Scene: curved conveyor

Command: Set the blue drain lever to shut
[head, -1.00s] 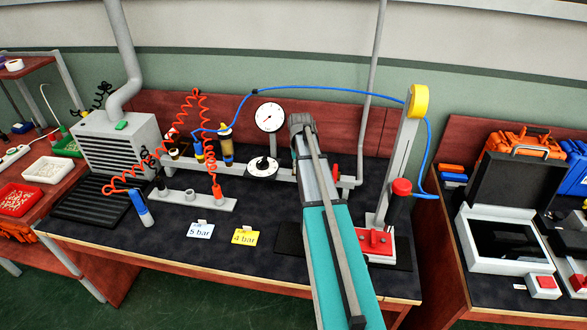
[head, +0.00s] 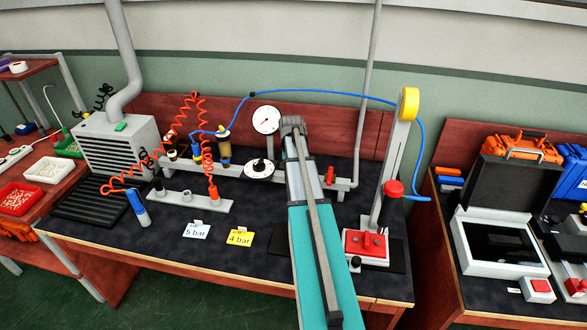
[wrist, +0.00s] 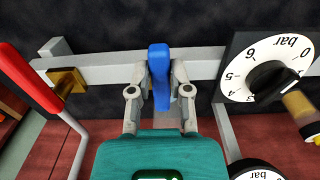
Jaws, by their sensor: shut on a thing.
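The blue drain lever (wrist: 159,75) shows in the middle of the wrist view. It stands across the grey pipe (wrist: 100,72), roughly at right angles to it. My gripper (wrist: 159,91) has one finger on each side of the lever and is shut on it. In the head view my arm (head: 318,240) reaches over the bench to the pipe and hides the blue lever and my fingertips.
A red-handled lever (wrist: 30,80) is left of my gripper in the wrist view. A white bar dial (wrist: 268,68) with a black knob is close on the right. The pressure gauge (head: 266,119) stands behind the pipe. A press (head: 366,243) is right of my arm.

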